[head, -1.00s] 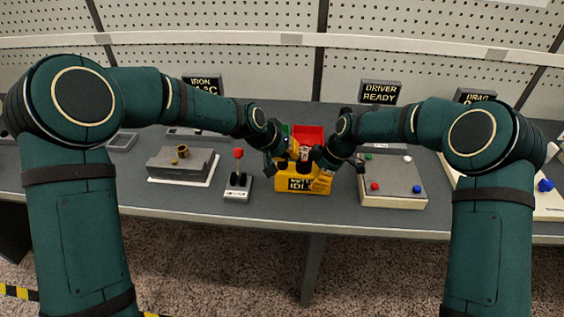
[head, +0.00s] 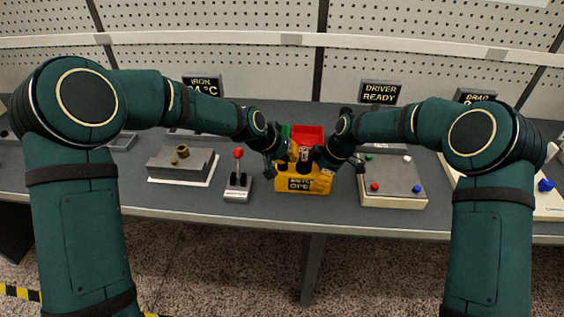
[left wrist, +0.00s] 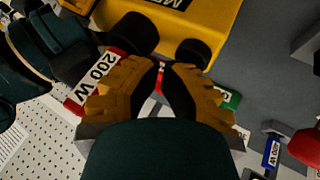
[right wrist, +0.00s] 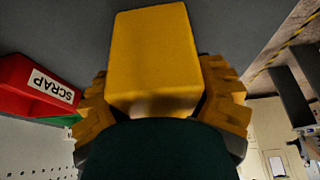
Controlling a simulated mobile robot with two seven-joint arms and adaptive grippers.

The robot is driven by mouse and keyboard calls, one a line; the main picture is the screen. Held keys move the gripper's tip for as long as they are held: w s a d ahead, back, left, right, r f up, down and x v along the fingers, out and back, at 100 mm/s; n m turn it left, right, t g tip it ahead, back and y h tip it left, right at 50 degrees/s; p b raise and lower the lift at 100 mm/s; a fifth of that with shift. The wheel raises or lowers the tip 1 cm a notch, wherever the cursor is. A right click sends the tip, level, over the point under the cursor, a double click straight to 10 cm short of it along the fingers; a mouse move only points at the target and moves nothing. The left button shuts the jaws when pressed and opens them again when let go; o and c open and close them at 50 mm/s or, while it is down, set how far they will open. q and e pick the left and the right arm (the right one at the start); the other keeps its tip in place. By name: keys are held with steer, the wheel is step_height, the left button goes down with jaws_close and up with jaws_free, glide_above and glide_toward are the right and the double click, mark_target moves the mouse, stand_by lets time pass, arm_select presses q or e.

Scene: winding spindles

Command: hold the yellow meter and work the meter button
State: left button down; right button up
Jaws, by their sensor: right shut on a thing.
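The yellow meter (head: 290,186) stands at the middle of the bench, its front display appearing to read OPEN on the lower line. My right gripper (head: 318,160) is shut on the meter; in the right wrist view a yellow block of it (right wrist: 155,55) fills the space between the fingers. My left gripper (head: 288,157) is over the meter's top. In the left wrist view its fingers (left wrist: 163,68) come together with nothing seen between them, close to two dark round parts by the yellow body (left wrist: 215,20). I cannot make out the meter button or whether the left fingertips touch it.
A red bin (head: 307,134) marked SCRAP in the right wrist view (right wrist: 30,88) stands behind the meter. A red-topped lever box (head: 238,190) is to the left. A grey-topped box with coloured knobs (head: 392,181) is to the right. A grey block (head: 182,163) lies further left.

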steer(key=shift+s+d+f, duration=0.15)
steer(key=shift+s+f, duration=0.05)
steer(key=shift+f, duration=0.2)
arm_select(q)
steer(key=shift+r, duration=3.45)
arm_select(e)
steer(key=o, duration=1.4)
steer(key=shift+w+r, duration=0.1)
